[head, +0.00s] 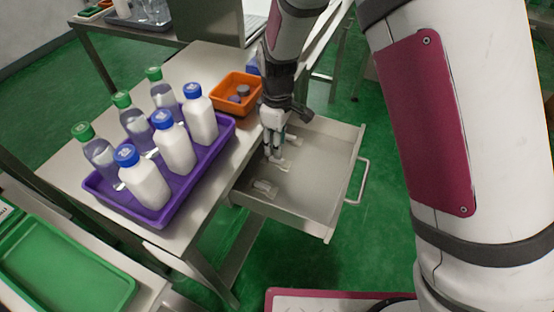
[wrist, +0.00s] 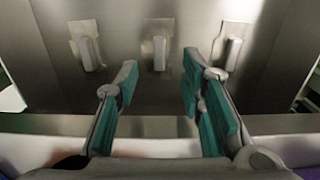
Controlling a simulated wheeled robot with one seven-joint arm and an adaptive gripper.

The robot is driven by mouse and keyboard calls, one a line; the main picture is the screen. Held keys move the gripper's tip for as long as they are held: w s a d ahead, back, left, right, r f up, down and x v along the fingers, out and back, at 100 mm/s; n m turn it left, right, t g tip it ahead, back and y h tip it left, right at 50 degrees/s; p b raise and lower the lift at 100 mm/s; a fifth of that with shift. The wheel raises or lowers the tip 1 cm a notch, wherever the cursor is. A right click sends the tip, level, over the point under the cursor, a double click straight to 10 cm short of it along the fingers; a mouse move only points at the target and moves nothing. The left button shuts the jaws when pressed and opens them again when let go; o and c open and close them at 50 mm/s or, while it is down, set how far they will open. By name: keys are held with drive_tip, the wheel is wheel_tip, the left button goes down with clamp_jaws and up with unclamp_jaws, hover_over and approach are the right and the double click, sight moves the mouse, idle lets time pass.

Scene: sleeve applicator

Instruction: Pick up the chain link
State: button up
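Three small pale pieces lie in a row on the drawer floor in the wrist view: a left piece (wrist: 88,52), a middle piece (wrist: 158,52) and a right piece (wrist: 232,50). Each looks like a flat plate with a raised bar; I cannot tell which is the chain link. In the head view, one pale piece (head: 265,188) shows clearly in the open drawer (head: 310,190). My gripper (head: 276,154) points down into the drawer. In the wrist view its teal-padded fingers (wrist: 160,78) are apart with nothing between them, and the middle piece shows beyond the gap.
A purple tray (head: 176,201) with several bottles stands on the table left of the drawer. An orange bin (head: 229,108) with small items sits behind it, close to my gripper. The drawer walls surround my gripper; its handle (head: 359,184) juts out right.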

sight(277, 160)
drive_tip(key=shift+w+a+f, duration=0.1)
drive_tip(key=shift+f, duration=2.75)
clamp_jaws()
